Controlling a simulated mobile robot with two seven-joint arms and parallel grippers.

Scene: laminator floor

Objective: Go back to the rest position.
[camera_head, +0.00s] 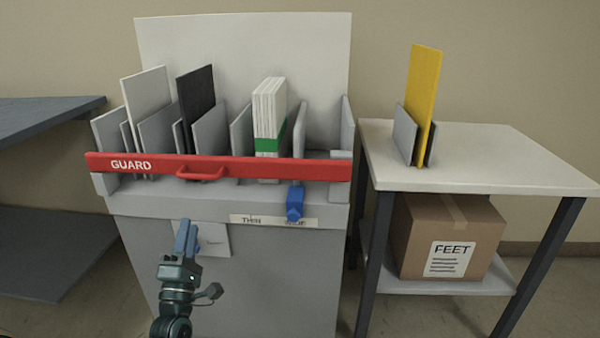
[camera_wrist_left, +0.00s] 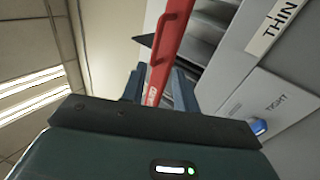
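My left gripper (camera_head: 186,238) is in front of the grey machine's front face, below the red guard bar. It points upward in the head view. In the left wrist view its two fingers (camera_wrist_left: 158,86) stand apart, with the red bar showing beyond the gap and nothing held between them. My right gripper is in neither view.
The red GUARD bar (camera_head: 248,168) crosses the grey machine (camera_head: 275,265), in front of upright panels. A blue lever (camera_head: 295,203) hangs at its right. A white plate (camera_head: 216,240) is beside my gripper. A side table (camera_head: 500,165) holds a yellow board (camera_head: 422,95); a FEET box (camera_head: 475,215) is below.

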